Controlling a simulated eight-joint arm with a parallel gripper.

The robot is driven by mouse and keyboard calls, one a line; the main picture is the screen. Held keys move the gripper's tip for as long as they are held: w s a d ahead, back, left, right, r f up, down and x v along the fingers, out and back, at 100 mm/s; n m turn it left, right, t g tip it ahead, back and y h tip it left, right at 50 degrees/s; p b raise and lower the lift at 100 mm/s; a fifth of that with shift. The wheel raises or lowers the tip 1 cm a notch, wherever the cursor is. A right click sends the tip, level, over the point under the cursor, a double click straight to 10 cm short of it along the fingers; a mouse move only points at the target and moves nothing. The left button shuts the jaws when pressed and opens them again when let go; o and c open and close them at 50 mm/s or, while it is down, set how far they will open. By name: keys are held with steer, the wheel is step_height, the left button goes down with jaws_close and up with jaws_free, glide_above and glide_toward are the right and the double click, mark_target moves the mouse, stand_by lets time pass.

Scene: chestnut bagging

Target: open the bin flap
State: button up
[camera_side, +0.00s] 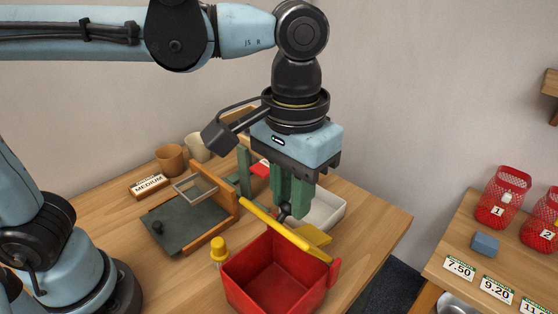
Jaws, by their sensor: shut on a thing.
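The red bin (288,274) stands near the table's front edge, and its inside is in view and looks empty. A yellow flap (272,230) shows as a narrow bar, nearly edge-on, along the bin's far side. My gripper (287,207) points down just behind the flap.
A yellow-capped bottle (219,250) stands close left of the bin. A dark panel (176,222) with a knob and a wooden divider lie further left. A white tray (326,207) is behind the gripper. Cups (170,159) stand at the back. Red net bags (500,198) are on the right table.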

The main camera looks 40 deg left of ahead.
steer(key=shift+w+r, duration=0.2)
steer(key=shift+w, duration=0.45)
steer(key=shift+w+r, duration=0.15)
steer(key=shift+w, duration=1)
steer(key=shift+w, duration=0.85)
steer(key=o, duration=0.8)
